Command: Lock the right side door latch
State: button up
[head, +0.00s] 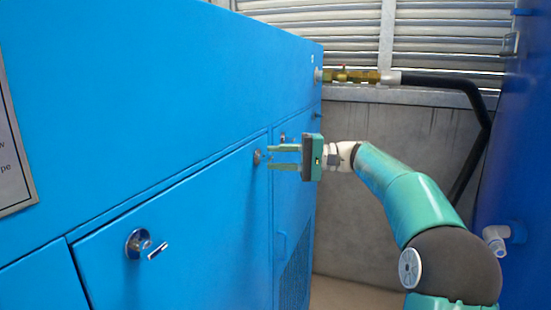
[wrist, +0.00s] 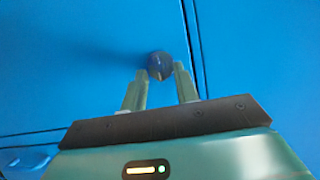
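The blue door (head: 185,225) is closed flush in a blue cabinet. Its right latch (head: 257,157) is a small round metal fitting near the door's upper right edge. My gripper (head: 270,157) is in front of this latch, with its two green fingers apart and nothing held. In the wrist view, the dark round latch (wrist: 157,65) sits just beyond and between the fingertips (wrist: 158,75). I cannot tell whether they touch it. The left latch (head: 140,243) is a round metal fitting with a handle sticking out to the lower right.
Another small latch (head: 282,138) is on the farther panel, close behind my gripper. A brass valve (head: 355,76) with a black hose (head: 440,85) projects at the back. A printed plate (head: 12,155) is at far left.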

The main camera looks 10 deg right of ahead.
jog(key=s+d, duration=0.2)
jog(key=d, duration=1)
jog(key=shift+s+d, duration=0.25)
jog(key=s+a+f+m+h, duration=0.1)
jog(key=s+a+f+h, duration=0.35)
jog(key=a, duration=0.45)
jog(key=s+a+f+h, duration=0.4)
jog(key=s+a, duration=0.2)
jog(key=a, duration=0.3)
jog(key=s+d+f+n+t+h, duration=0.1)
jog(key=s+d+f+h, duration=0.1)
jog(key=s+f+h, duration=0.2)
jog(key=s+d+f+n+t+h, duration=0.1)
jog(key=s+f+h, duration=0.4)
jog(key=s+f, duration=0.5)
jog(key=s+d+n, duration=0.1)
jog(key=s, duration=0.7)
jog(key=shift+s, duration=0.2)
